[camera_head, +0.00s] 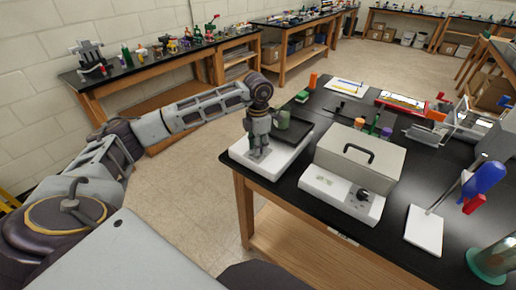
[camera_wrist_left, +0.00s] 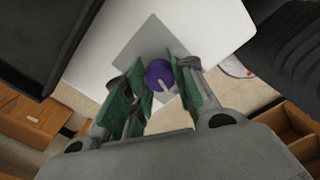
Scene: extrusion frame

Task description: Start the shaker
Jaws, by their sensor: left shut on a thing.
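The shaker (camera_head: 243,156) is a white box with a dark platform (camera_head: 303,137) on top, near the left corner of the black bench. It also shows in the left wrist view as a white body (camera_wrist_left: 215,25) with a grey panel. A purple knob (camera_wrist_left: 158,74) with a pale pointer mark sits on that panel. My left gripper (camera_head: 258,155) points down at the shaker's front. In the wrist view its green-padded fingers (camera_wrist_left: 160,90) are closed around the knob, one on each side. The knob is hidden in the head view. My right gripper is not in view.
A grey lidded bath (camera_head: 358,155) with a black handle stands right of the shaker. A greenish vessel (camera_head: 283,119) is by the shaker platform. A stand with a white base (camera_head: 424,231) is at the right. Side benches (camera_head: 150,78) line the wall beyond an open floor.

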